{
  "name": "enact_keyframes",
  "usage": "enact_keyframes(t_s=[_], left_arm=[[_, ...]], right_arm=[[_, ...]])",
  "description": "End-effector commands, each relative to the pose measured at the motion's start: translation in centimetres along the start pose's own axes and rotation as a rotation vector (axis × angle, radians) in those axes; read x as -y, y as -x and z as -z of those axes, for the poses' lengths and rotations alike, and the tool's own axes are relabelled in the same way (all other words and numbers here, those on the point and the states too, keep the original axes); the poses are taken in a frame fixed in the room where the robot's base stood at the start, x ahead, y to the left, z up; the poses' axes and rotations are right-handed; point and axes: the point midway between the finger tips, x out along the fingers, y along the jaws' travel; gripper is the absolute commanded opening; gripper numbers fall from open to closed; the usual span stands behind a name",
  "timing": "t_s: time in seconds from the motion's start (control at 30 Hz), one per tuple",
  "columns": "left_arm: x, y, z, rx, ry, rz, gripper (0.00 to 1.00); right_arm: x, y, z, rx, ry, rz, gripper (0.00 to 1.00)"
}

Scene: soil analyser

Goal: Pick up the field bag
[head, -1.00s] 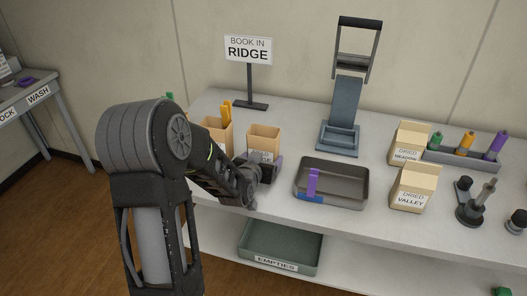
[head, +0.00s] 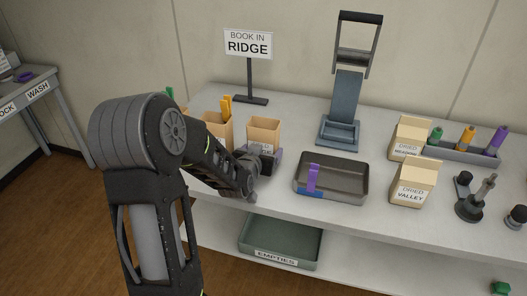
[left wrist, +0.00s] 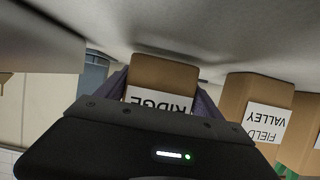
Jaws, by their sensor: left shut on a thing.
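The ridge field bag (head: 263,132) is an open-topped tan paper bag on the left part of the bench. My left gripper (head: 262,160) is shut on it from the front, with a purple finger on each side. In the left wrist view the bag (left wrist: 165,75) is between the fingers, its RIDGE label upside down and partly covered by the gripper body. A second tan bag (head: 217,130) stands to its left in the head view, and its FIELD VALLEY label shows in the left wrist view (left wrist: 265,122). I cannot tell whether the held bag's base touches the bench.
A BOOK IN RIDGE sign (head: 248,45) stands behind the bags. To the right are a dark tray (head: 345,187) with a purple strip, a blue-grey press (head: 344,105) and DRIED boxes (head: 413,183). A green EMPTIES tray (head: 280,240) sits on the lower shelf.

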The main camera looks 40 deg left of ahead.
Motion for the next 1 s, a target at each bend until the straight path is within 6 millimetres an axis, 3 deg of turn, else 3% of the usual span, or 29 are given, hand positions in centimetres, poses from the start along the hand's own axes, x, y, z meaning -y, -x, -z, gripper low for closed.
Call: enact_keyframes(t_s=[0.3,0.47,1.0], left_arm=[[0.0,2.4,5.9,-0.01,0.002,-0.001,0.18],[0.0,3.2,7.9,-0.006,0.0,-0.001,0.18],[0.0,3.5,8.4,-0.003,-0.001,-0.001,0.18]], right_arm=[[0.4,1.0,0.0,0.0,-0.001,0.0,0.36],[0.6,1.4,0.0,0.0,-0.001,0.0,0.36],[0.6,1.4,0.0,0.0,-0.001,0.0,0.36]])
